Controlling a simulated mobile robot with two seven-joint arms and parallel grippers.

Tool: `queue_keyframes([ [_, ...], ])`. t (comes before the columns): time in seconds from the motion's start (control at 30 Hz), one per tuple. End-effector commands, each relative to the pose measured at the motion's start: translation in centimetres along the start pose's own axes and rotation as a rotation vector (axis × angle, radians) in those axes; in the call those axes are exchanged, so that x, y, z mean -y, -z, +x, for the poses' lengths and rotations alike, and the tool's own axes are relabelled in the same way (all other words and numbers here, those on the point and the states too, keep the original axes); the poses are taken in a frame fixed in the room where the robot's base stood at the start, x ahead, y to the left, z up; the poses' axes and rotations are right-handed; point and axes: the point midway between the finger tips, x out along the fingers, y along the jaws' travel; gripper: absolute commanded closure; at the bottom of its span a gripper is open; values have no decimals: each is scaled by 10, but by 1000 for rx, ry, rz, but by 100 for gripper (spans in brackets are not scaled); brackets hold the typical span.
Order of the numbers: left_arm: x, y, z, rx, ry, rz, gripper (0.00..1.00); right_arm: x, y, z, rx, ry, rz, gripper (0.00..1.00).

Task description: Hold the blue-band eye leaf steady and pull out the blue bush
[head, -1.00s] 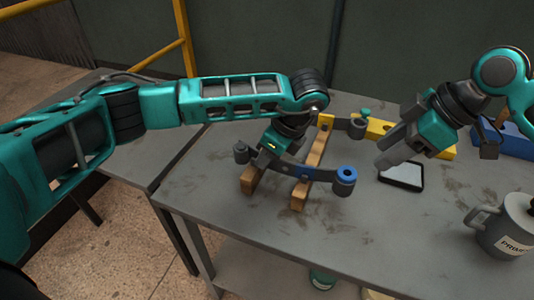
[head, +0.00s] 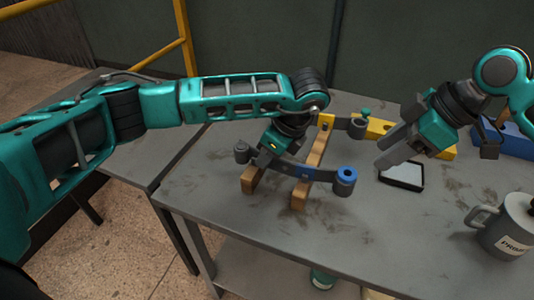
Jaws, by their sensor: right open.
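The blue-band eye leaf (head: 322,174) is a dark, slightly curved bar lying across two wooden blocks, with a blue band near its middle and a round eye at each end. The blue bush (head: 347,173) sits in its right eye. My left gripper (head: 265,160) comes down from above onto the leaf, left of the band, and appears shut on it; its fingertips are mostly hidden. My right gripper (head: 384,155) is open and empty, up and to the right of the bush and apart from it, its fingers pointing down and left.
A black-framed tray (head: 404,174) lies below my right gripper. A grey mug (head: 508,228) stands at right, a blue bin (head: 515,142) behind it. The front tabletop is clear.

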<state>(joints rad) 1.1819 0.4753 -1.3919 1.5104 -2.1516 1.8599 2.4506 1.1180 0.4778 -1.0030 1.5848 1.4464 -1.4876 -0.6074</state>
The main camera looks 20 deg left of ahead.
Motion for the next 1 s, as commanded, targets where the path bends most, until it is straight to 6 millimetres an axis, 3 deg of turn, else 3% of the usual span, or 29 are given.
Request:
queue_keyframes([
  [0.03,7,-1,-5,-6,26,-7,81,0,0,0,0,0,0,57],
  [0.3,5,-1,-4,-3,20,-6,56,0,0,0,0,0,0,57],
  [0.63,3,0,-6,-2,14,-4,54,0,0,0,0,0,0,57],
  [0.77,4,0,-24,-3,17,-3,54,0,0,0,0,0,0,57],
  [1.0,3,-1,-78,-2,19,-3,54,0,1,-1,0,0,0,57],
])
